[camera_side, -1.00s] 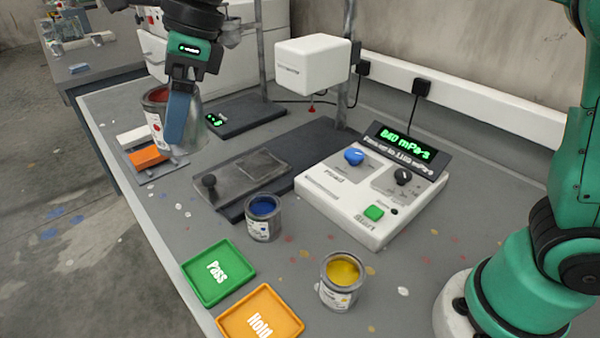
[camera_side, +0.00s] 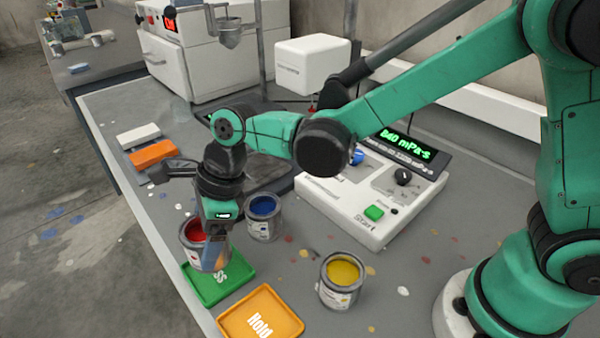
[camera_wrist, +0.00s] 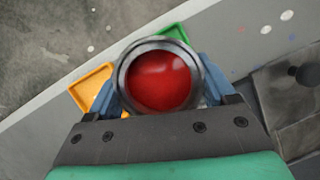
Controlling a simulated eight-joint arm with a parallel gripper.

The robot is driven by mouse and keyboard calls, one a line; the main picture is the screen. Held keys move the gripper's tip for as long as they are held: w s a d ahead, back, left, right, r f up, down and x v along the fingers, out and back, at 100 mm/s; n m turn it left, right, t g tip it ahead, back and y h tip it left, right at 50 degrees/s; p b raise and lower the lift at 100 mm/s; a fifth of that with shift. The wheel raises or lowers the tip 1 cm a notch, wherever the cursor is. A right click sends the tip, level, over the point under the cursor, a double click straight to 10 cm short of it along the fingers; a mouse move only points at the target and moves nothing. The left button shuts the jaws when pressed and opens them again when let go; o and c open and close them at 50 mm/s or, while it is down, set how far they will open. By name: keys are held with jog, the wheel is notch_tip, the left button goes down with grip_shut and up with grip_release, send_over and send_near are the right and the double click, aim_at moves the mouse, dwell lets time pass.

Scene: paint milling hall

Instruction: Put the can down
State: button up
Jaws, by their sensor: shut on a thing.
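A grey can of red paint (camera_side: 192,234) is between the fingers of my gripper (camera_side: 213,250), upright, over the back left part of the green Pass tray (camera_side: 232,284). I cannot tell whether the can's bottom touches the tray. In the wrist view the open can of red paint (camera_wrist: 160,80) fills the middle, with blue fingers of my gripper (camera_wrist: 158,95) closed on both sides of it. The green tray (camera_wrist: 176,33) shows only in part behind the can there.
The orange Hold tray (camera_side: 262,314) lies in front of the green tray and is empty. A can of blue paint (camera_side: 264,222) stands close to my gripper on the right. A can of yellow paint (camera_side: 341,282) and the white meter (camera_side: 345,215) stand further right.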

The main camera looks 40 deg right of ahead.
jog(key=shift+f, duration=2.05)
jog(key=shift+f, duration=0.15)
jog(key=o, duration=1.4)
jog(key=v, duration=1.2)
jog(key=shift+s+d+n+t+h, duration=0.75)
jog(key=shift+s+d+n+t, duration=0.2)
jog(key=shift+d+n, duration=2.3)
jog(key=shift+s+d+n+t+h, duration=0.85)
jog(key=shift+d+n, duration=1.65)
jog(key=shift+n, duration=1.45)
jog(key=shift+s+d+n+t+h, duration=0.6)
jog(key=shift+s+d+n+t, duration=0.4)
jog(key=shift+d+n, duration=2.25)
